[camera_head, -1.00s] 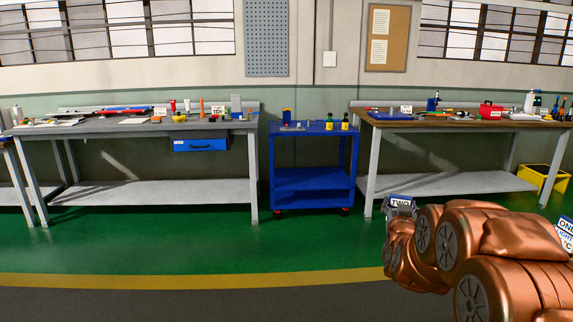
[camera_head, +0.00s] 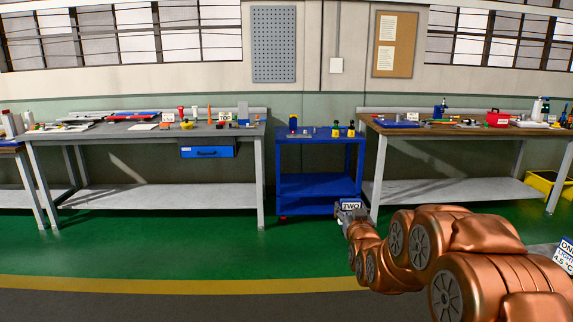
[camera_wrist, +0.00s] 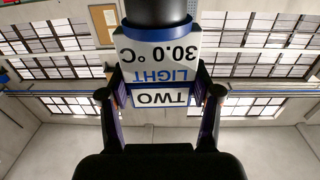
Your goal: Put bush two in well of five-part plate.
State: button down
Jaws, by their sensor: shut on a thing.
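Bush two (camera_wrist: 160,60) is in my gripper (camera_wrist: 163,97) in the wrist view. It shows a white face with upside-down lettering, "TWO" and "LIGHT 30.0 °C", blue bands and a dark round part. One black finger is on each side of it. In the head view my gripper (camera_head: 350,213) is in the air in front of the blue cart, with the "TWO" label (camera_head: 351,205) showing. The five-part plate cannot be made out for sure. A flat blue item (camera_head: 396,124) lies on the right bench, too small to identify.
A blue cart (camera_head: 319,180) with small items on top stands between the left bench (camera_head: 235,132) and the right bench (camera_head: 440,131). Both benchtops carry many small things. A "ONE" label (camera_head: 565,255) shows at the right edge. The green floor ahead is open.

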notch_tip(320, 180, up, 9)
jog(key=p, duration=0.7)
jog(key=shift+p, duration=0.3)
jog(key=shift+d, duration=0.1)
